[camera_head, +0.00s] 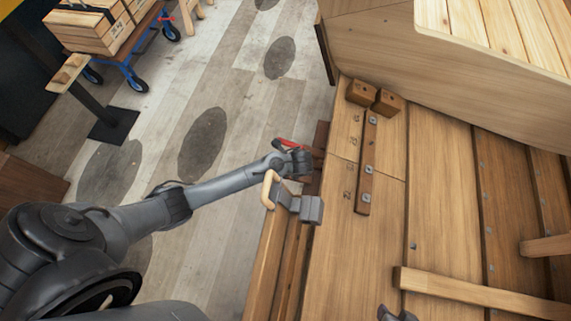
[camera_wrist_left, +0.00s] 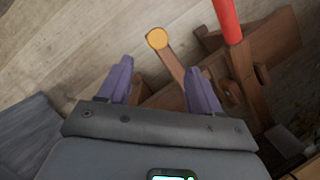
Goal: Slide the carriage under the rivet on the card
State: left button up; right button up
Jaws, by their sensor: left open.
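The carriage appears to be the grey metal block (camera_head: 311,209) with a pale wooden loop handle (camera_head: 268,190), on the hull's left edge rail. A dark wooden strip (camera_head: 366,165) with several grey rivets lies on the planking to its right, beside small printed numbers. I cannot make out a separate card. My left gripper (camera_head: 296,163) is just above the carriage in the head view. In the left wrist view its fingers (camera_wrist_left: 158,88) are apart, with a brown bar ending in a yellow disc (camera_wrist_left: 157,38) beyond them. A grey piece at the bottom edge may be my right gripper (camera_head: 396,314).
A red bar (camera_wrist_left: 228,18) rises near my left gripper in the wrist view. A wooden rib (camera_head: 480,292) crosses the hull at lower right. A cart of crates (camera_head: 95,28) stands far left.

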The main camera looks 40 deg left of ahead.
pick_arm(q)
jog(key=b+x, duration=0.3)
jog(key=x, duration=0.5)
jog(key=shift+s+a+f, duration=0.1)
jog(key=shift+a+f, duration=0.2)
jog(key=shift+f, duration=0.05)
jog(key=shift+a+f+b, duration=0.3)
jog(key=shift+f+b, duration=0.2)
jog(key=shift+f, duration=0.05)
pick_arm(e)
jog(key=f, duration=0.4)
jog(key=shift+s+a+f, duration=0.2)
jog(key=shift+a, duration=0.2)
pick_arm(q)
jog(key=shift+f, duration=0.15)
pick_arm(e)
jog(key=shift+d, duration=0.1)
pick_arm(q)
jog(key=shift+c, duration=0.3)
grip_shut()
